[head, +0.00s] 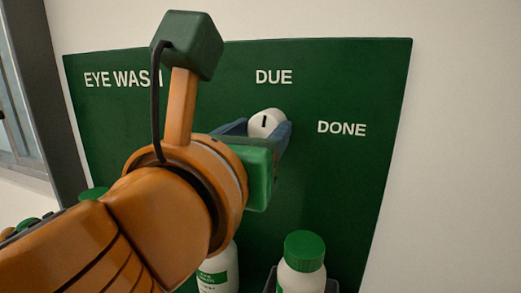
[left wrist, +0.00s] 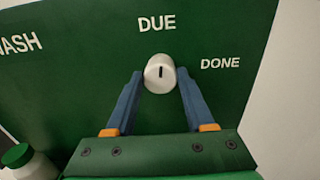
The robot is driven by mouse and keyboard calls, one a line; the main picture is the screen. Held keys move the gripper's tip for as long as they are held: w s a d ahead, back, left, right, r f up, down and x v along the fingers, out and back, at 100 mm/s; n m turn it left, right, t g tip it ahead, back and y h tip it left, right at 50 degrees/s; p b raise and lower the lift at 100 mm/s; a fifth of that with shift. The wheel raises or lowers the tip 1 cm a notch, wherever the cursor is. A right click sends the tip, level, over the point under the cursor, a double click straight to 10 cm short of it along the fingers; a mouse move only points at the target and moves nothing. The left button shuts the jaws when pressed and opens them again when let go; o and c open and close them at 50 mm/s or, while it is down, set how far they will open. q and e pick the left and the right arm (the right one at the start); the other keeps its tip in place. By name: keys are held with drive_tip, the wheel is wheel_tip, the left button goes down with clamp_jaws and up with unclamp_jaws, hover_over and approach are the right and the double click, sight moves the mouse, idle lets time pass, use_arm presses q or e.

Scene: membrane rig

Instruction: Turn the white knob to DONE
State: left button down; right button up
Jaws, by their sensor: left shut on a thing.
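The white knob (head: 265,124) sits on the green board (head: 345,75), below the printed word DUE (head: 273,77) and left of the word DONE (head: 341,128). Its black mark points up toward DUE. My left gripper (head: 268,129) has its blue fingers on both sides of the knob and is shut on it. In the left wrist view the knob (left wrist: 159,73) lies between the two fingertips (left wrist: 160,82), its black mark near upright. My right gripper is not in view.
A white bottle with a green cap (head: 304,262) stands in a dark holder below the knob. Another white bottle (head: 217,268) is partly hidden behind my left arm. A window (head: 20,120) is at the far left. The board right of the knob is clear.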

use_arm(q)
drive_tip(key=m+b, duration=0.2)
drive_tip(key=b, duration=0.1)
drive_tip(key=shift+f+m, duration=0.3)
drive_tip(key=shift+f, duration=0.05)
drive_tip(key=m+b, duration=0.2)
drive_tip(key=m, duration=0.1)
drive_tip(key=shift+r+m, duration=0.15)
drive_tip(key=shift+m, duration=0.25)
drive_tip(key=m+b, duration=0.1)
drive_tip(key=m, duration=0.3)
drive_tip(key=shift+d+m+b, duration=0.1)
drive_tip(key=shift+m+b, duration=0.2)
drive_tip(key=m, duration=0.4)
drive_tip(key=shift+r+h, duration=0.15)
drive_tip(key=shift+h, duration=0.15)
drive_tip(key=shift+m, duration=0.6)
drive_tip(key=shift+r+m, duration=0.1)
drive_tip(key=shift+m, duration=0.2)
